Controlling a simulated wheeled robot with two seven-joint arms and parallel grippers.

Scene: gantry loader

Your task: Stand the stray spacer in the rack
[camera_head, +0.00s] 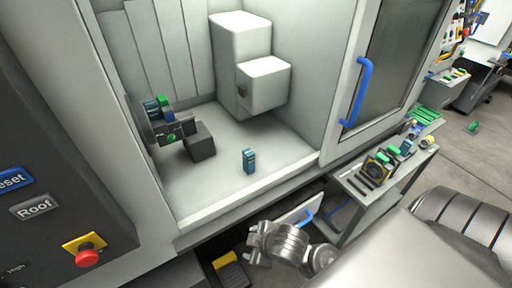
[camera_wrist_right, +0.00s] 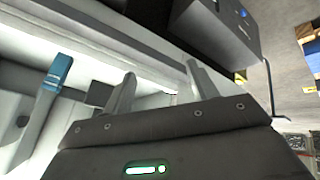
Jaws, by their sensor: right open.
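A teal-blue spacer block (camera_head: 249,160) stands upright by itself on the machine's floor, near the front edge. My right gripper (camera_head: 257,243) is low in front of the machine's sill, outside the opening. Its two fingers are apart and empty in the wrist view (camera_wrist_right: 160,75). A dark holder with green and blue pieces (camera_head: 380,160) sits on the side table; I cannot tell for sure that it is the rack. My left gripper is not in view.
A chuck-like fixture (camera_head: 165,125) with green and blue pieces is at the machine's left wall, beside a dark block (camera_head: 200,141). A white spindle housing (camera_head: 262,82) hangs behind the spacer. The door (camera_head: 400,60) with its blue handle stands right. Floor around the spacer is clear.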

